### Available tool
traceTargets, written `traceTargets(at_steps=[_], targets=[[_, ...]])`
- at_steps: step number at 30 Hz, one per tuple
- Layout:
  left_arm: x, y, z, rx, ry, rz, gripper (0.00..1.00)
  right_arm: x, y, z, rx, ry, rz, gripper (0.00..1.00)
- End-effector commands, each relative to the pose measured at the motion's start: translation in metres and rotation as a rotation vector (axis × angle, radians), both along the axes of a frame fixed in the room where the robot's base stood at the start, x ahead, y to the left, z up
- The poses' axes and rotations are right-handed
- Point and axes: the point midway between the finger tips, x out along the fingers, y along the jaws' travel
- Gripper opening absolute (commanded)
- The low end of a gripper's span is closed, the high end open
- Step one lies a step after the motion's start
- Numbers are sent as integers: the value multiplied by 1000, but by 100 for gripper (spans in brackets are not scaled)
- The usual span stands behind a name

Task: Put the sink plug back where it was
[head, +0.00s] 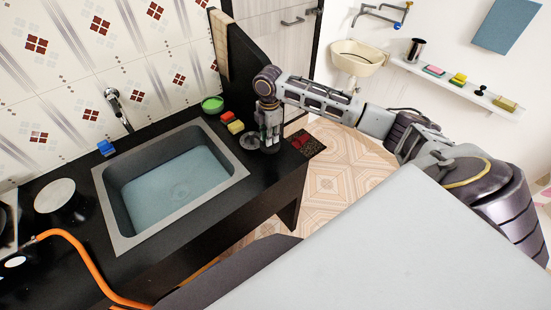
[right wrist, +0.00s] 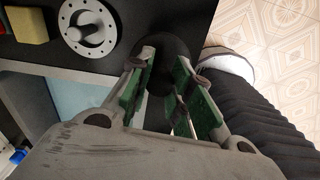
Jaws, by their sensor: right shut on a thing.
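My right gripper (head: 270,138) is over the right end of the black counter, beside the sink. In the right wrist view the gripper (right wrist: 166,76) is shut on a dark round thing (right wrist: 174,52), which looks like the sink plug. Its lower part is hard to make out against the fingers and the dark counter. The grey sink (head: 240,170) holds bluish water, and a faint round drain (head: 180,190) shows at its bottom. A metal strainer disc (head: 249,142) with holes lies on the counter just left of the gripper; it also shows in the right wrist view (right wrist: 86,27). My left gripper is not in view.
A green bowl (head: 212,104), a red sponge (head: 227,116) and a yellow sponge (head: 236,127) stand behind the sink's right corner. The faucet (head: 118,108) and a blue block (head: 105,147) are at its back. An orange hose (head: 85,262) lies at left.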

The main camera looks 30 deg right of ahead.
Motion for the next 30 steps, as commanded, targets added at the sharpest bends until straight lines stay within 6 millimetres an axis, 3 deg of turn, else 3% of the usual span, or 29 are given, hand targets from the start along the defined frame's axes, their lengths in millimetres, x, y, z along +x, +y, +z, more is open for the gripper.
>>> traceTargets(at_steps=[24, 30], targets=[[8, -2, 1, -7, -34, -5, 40, -1, -1, 0, -4, 7, 105, 0], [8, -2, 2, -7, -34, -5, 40, -2, -1, -11, -5, 9, 104, 0]])
